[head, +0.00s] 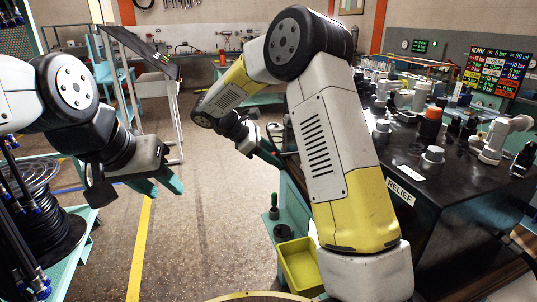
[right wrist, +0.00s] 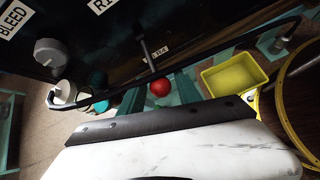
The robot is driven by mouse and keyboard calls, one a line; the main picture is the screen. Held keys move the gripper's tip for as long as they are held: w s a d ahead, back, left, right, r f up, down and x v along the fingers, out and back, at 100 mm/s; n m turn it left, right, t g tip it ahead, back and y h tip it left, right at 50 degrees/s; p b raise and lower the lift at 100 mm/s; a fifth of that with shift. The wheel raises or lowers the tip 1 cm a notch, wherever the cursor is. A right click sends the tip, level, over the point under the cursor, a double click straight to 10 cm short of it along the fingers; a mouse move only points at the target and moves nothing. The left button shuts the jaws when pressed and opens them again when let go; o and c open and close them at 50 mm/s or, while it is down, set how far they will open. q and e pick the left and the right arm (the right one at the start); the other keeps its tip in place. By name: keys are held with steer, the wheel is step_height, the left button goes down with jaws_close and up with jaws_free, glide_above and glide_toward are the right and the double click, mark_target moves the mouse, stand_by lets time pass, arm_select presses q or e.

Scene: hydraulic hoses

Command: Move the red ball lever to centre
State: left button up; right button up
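The red ball (right wrist: 160,88) of the lever shows in the right wrist view at the end of a dark rod that comes from the black panel (right wrist: 190,25). In that view my right gripper (right wrist: 158,94) has its teal fingers apart, one on each side of the ball. I cannot tell whether they touch it. In the head view my right gripper (head: 268,152) is by the left side of the black bench, partly hidden by my arm, and the ball is hidden. My left gripper (head: 160,184) hangs empty at the left with its teal fingers apart.
The black bench (head: 455,225) with fittings on top and a RELIEF label stands at the right. A yellow bin (head: 297,262) is below my right arm. A hose coil (head: 50,230) is at the left. The floor between is clear. A black hose (right wrist: 220,55) crosses the right wrist view.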

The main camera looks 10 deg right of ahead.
steer(key=shift+o, duration=0.2)
steer(key=v, duration=0.7)
steer(key=shift+a+r, duration=0.25)
steer(key=shift+a, duration=0.05)
steer(key=s+d+r+m+t+y, duration=0.1)
steer(key=s+d+m+y, duration=0.2)
steer(key=s, duration=0.6)
steer(key=s+d+r+m+t+y, duration=0.2)
steer(key=s+d+m+y, duration=0.1)
steer(key=s+m, duration=0.5)
steer(key=s+d+r+m+t+y, duration=0.1)
steer(key=s+d+r+m+y, duration=0.1)
steer(key=s+m+y, duration=0.3)
steer(key=shift+s+d+t+y, duration=0.3)
steer(key=shift+s+d, duration=0.45)
steer(key=shift+s, duration=1.65)
